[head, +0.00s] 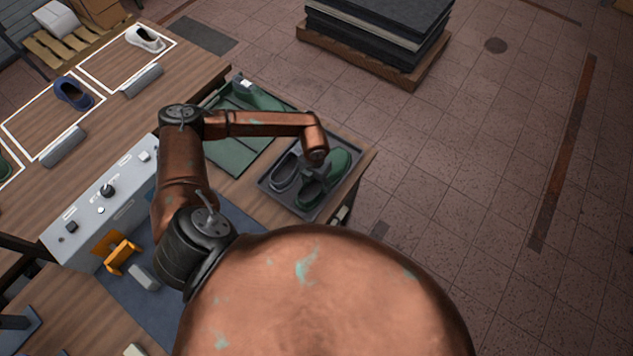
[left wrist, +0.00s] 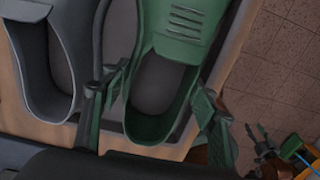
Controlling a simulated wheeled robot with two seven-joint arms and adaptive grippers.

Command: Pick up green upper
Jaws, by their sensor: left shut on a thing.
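The green upper (head: 341,162) sits with a grey upper (head: 284,172) in a dark tray (head: 268,186) at the right end of the bench. My left gripper (head: 316,160) reaches down over it and hides part of it. In the left wrist view the green upper (left wrist: 185,52) shows its laces and its open collar. The fingers of my left gripper (left wrist: 160,112) are on either side of its heel end, shut on it. The grey upper (left wrist: 52,62) is to the left of them. Whether the green upper touches the tray floor is not clear.
A control panel (head: 100,205), an orange holder (head: 122,256), a blue shoe (head: 73,93) and a white shoe (head: 145,38) are to the left. Stacked dark sheets (head: 385,30) stand behind. The floor at right is clear.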

